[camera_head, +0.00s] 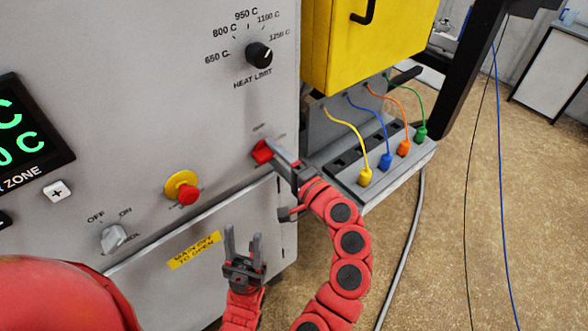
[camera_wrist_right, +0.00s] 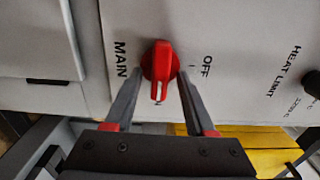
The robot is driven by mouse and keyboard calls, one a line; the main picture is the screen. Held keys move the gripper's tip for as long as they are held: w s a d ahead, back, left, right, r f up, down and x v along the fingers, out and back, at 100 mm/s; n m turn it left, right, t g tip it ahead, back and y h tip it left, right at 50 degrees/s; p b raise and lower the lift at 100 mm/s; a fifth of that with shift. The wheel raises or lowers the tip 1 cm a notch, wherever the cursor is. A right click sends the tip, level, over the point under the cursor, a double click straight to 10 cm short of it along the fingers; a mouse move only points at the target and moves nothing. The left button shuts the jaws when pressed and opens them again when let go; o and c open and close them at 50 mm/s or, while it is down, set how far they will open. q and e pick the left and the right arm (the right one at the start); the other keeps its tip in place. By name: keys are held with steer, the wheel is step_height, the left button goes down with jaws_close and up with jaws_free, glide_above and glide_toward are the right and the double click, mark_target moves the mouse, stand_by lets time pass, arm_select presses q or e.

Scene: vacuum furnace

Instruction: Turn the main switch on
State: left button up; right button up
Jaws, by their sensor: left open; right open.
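The red main switch (camera_head: 262,151) is on the grey furnace panel in the head view. In the right wrist view the red switch (camera_wrist_right: 160,64) stands between the words MAIN and OFF. Its handle points down the picture toward a mostly hidden label of which an N shows, away from OFF. My right gripper (camera_head: 272,152) is at the switch. In the right wrist view its open fingers (camera_wrist_right: 159,78) lie on either side of the handle; contact is not clear. My left gripper (camera_head: 243,240) is open and empty, in front of the lower panel, below the switch.
A red-and-yellow stop button (camera_head: 182,188) and a grey OFF/ON knob (camera_head: 113,238) are left of the switch. The heat limit dial (camera_head: 259,55) is above it. A socket strip (camera_head: 400,170) with several coloured plugs juts out at right, under a yellow box (camera_head: 360,50).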

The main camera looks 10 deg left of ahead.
steer(key=p+v, duration=0.5)
steer(key=v, duration=1.2)
steer(key=shift+f, duration=0.1)
